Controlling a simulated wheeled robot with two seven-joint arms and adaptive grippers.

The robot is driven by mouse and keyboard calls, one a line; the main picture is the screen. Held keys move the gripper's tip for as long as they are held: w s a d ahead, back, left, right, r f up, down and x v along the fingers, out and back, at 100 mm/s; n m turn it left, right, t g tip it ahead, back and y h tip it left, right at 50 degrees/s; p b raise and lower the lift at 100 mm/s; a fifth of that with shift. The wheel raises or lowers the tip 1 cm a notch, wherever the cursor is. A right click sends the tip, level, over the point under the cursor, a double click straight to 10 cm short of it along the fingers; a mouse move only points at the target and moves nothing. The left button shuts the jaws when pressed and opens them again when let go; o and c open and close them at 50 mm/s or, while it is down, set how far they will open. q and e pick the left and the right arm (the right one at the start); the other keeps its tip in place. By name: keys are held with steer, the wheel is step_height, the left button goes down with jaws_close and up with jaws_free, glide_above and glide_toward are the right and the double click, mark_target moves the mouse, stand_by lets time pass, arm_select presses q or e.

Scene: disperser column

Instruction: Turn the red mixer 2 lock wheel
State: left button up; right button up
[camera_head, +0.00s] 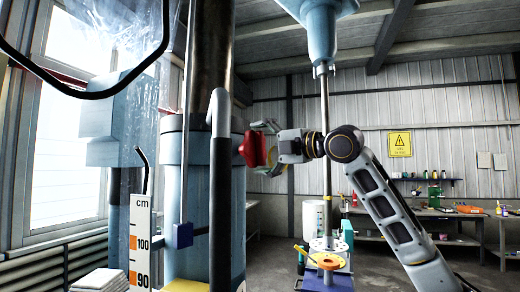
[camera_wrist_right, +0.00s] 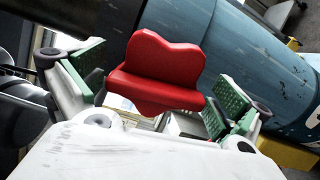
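The red lock wheel (camera_head: 253,149) is lobed and sits on the right side of the blue mixer column (camera_head: 230,215) in the head view. In the right wrist view the red wheel (camera_wrist_right: 158,72) is between the two green-padded fingers of my right gripper (camera_wrist_right: 155,95). Gaps show between the wheel and both pads, so the fingers are open around it. In the head view my right gripper (camera_head: 268,148) reaches the wheel from the right. My left gripper is not in view.
A cm scale (camera_head: 140,243) and dark vertical pipes stand at the left. A thin mixer shaft (camera_head: 326,150) hangs behind my right arm, above a stand with an orange ring (camera_head: 327,261). A workbench (camera_head: 425,212) lies at the back right.

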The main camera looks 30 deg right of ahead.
steer(key=c, duration=0.7)
steer(key=shift+o, duration=0.2)
